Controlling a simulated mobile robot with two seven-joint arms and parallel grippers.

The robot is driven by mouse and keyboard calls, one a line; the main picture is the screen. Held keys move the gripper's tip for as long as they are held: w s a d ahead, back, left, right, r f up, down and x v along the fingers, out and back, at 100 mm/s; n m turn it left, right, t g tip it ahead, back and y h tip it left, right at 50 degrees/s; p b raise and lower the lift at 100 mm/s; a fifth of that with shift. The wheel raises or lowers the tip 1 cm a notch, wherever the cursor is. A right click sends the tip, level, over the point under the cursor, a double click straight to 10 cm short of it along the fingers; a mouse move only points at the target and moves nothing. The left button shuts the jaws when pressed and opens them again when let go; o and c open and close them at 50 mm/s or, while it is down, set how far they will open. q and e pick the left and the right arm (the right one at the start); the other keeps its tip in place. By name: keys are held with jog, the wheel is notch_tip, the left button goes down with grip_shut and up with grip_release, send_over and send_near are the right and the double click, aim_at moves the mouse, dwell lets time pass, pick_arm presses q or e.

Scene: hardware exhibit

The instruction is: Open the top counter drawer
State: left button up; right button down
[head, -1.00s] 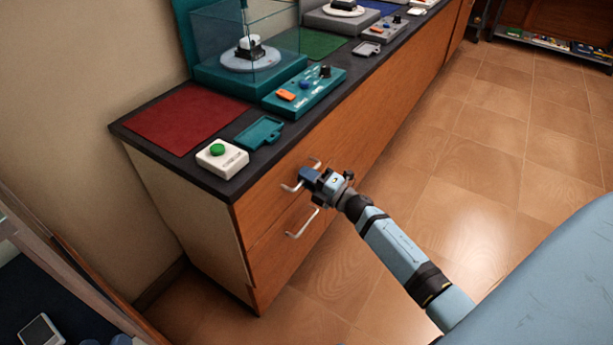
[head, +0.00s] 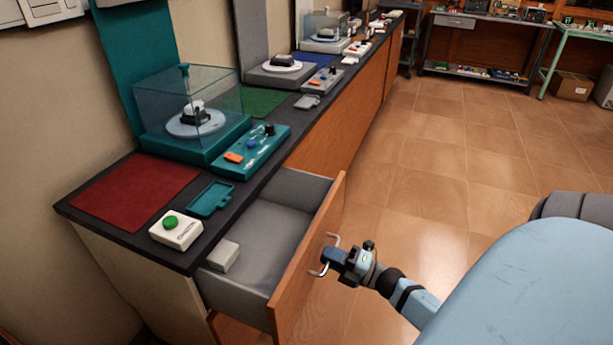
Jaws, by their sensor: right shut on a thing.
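The top counter drawer (head: 262,224) stands well open, pulled out from under the dark counter top (head: 140,232). Its wooden front (head: 306,266) stands clear of the cabinet and its grey inside shows. A small light box (head: 223,256) lies in it near the left end. My right gripper (head: 334,262) is shut on the drawer's metal handle (head: 322,268), on the outer face of the front. My left gripper is not in view.
On the counter are a white box with a green button (head: 175,231), a teal tray (head: 211,199), a teal control panel (head: 249,153) and a glass-cased exhibit (head: 190,113). The tiled floor (head: 430,190) to the right is clear.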

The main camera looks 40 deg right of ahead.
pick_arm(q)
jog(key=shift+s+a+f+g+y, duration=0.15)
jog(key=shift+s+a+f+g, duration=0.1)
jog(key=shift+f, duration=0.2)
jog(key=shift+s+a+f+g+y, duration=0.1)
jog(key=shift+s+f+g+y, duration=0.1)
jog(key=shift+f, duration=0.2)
pick_arm(e)
jog(key=v, duration=0.4)
jog(key=shift+s+r, duration=0.1)
jog(key=shift+r, duration=0.3)
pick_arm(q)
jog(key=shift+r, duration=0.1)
pick_arm(e)
jog(key=c, duration=1.2)
grip_release()
pick_arm(q)
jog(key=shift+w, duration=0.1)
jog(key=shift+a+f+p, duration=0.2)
jog(key=shift+p, duration=0.55)
pick_arm(e)
jog(key=shift+v, duration=6.9)
